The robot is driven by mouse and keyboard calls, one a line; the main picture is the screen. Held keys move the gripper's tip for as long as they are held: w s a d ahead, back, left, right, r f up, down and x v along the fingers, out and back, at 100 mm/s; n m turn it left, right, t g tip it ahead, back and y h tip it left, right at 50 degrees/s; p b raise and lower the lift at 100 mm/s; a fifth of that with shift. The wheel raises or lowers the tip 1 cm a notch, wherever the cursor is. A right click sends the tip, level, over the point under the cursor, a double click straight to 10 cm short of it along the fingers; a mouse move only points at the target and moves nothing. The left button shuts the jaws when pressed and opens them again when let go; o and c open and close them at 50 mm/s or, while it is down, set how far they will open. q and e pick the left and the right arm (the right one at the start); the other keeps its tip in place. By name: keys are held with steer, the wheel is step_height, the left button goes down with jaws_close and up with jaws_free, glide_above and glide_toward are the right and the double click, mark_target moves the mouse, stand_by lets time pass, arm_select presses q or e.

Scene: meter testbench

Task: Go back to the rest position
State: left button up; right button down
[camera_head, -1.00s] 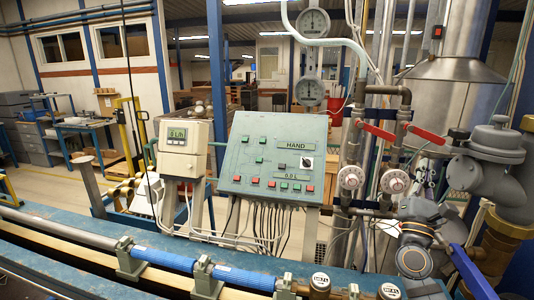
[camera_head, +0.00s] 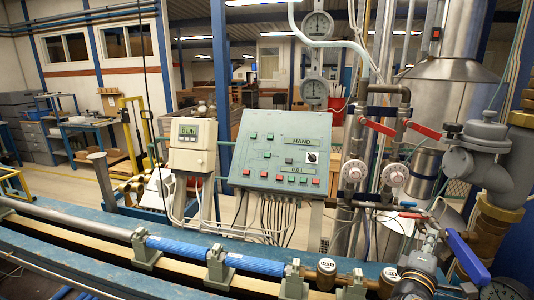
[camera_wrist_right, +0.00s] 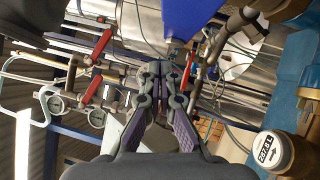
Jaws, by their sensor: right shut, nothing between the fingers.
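My right gripper (camera_head: 431,238) is at the lower right of the head view, in front of the pipework and left of the blue lever (camera_head: 466,258). In the right wrist view its two dark fingers (camera_wrist_right: 156,72) are together, with nothing held between them. The part of my right arm behind it is low at the picture's bottom edge and partly cut off. My left gripper is not in either current view.
A green control panel (camera_head: 280,153) and a meter box (camera_head: 193,146) stand behind the blue bench. Red levers (camera_head: 424,130), white dials (camera_head: 395,174) and pipes crowd the right. A blue pipe (camera_head: 190,251) with brass-coloured meters (camera_head: 326,272) runs along the front. Open floor shows at left.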

steer(key=s+a+f+m+g+y, duration=0.4)
steer(key=s+f, duration=0.3)
steer(key=f, duration=0.4)
steer(key=s+a+f+m+g+y, duration=0.45)
steer(key=s+f, duration=0.25)
steer(key=f, duration=0.4)
steer(key=s+a+f+m+g+y, duration=0.2)
steer(key=s+a+f+y, duration=0.3)
steer(key=s+a, duration=0.45)
steer(key=s+d+f+g+b, duration=0.1)
steer(key=f+b, duration=0.1)
steer(key=f, duration=0.9)
steer(key=s+d+f+b, duration=0.1)
steer(key=d+f+b, duration=0.1)
steer(key=f, duration=0.9)
steer(key=s+d+f+g+b, duration=0.1)
steer(key=f+b, duration=0.1)
steer(key=f, duration=0.9)
arm_select(q)
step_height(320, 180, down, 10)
steer(key=b, duration=0.4)
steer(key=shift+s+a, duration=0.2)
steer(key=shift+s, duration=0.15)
arm_select(e)
steer(key=s+f, duration=1.7)
steer(key=f, duration=0.2)
steer(key=shift+s+d+m+g+h, duration=0.3)
steer(key=shift+d+m+g+h, duration=0.05)
steer(key=shift+d, duration=0.1)
